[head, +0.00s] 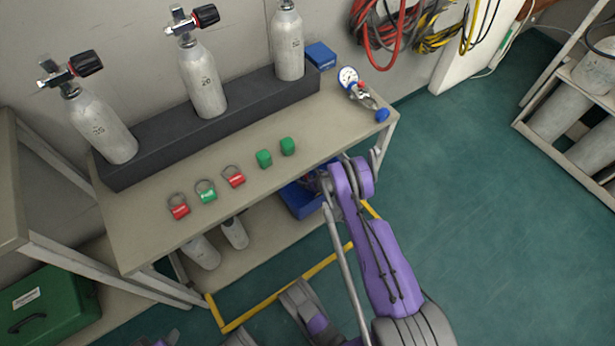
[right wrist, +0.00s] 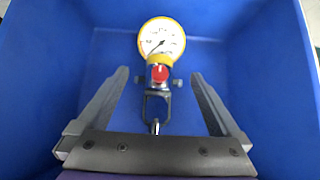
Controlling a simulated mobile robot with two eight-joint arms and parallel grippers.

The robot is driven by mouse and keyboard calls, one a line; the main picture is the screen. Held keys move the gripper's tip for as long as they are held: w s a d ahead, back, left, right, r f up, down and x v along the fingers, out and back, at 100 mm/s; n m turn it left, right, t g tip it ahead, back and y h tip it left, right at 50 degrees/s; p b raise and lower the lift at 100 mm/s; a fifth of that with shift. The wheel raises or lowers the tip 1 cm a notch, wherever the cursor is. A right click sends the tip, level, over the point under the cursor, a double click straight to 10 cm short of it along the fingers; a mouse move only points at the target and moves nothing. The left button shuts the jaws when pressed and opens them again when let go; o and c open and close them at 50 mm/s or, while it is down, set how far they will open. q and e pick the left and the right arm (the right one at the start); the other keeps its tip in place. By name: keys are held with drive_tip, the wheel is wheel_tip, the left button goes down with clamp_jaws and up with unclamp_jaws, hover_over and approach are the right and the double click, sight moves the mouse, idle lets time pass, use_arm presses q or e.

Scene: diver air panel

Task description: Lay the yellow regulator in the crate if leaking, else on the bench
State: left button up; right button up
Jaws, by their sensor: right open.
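The yellow regulator (right wrist: 162,38), with a yellow-rimmed white gauge, a red knob and a metal yoke, lies on the floor of the blue crate (right wrist: 240,60) in the right wrist view. My right gripper (right wrist: 159,76) is open, with one finger on each side of the regulator and visible gaps between. In the head view the crate (head: 300,203) is under the bench (head: 240,160) near its right end. My right gripper (head: 314,182) reaches down into it, and the regulator is hidden there. I do not make out my left gripper.
Cylinders (head: 203,80) stand in a dark rack (head: 160,135).

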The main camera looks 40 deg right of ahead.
drive_tip(key=p+v, duration=0.8)
drive_tip(key=v, duration=0.2)
drive_tip(key=shift+s+r, duration=0.2)
drive_tip(key=shift+r, duration=0.2)
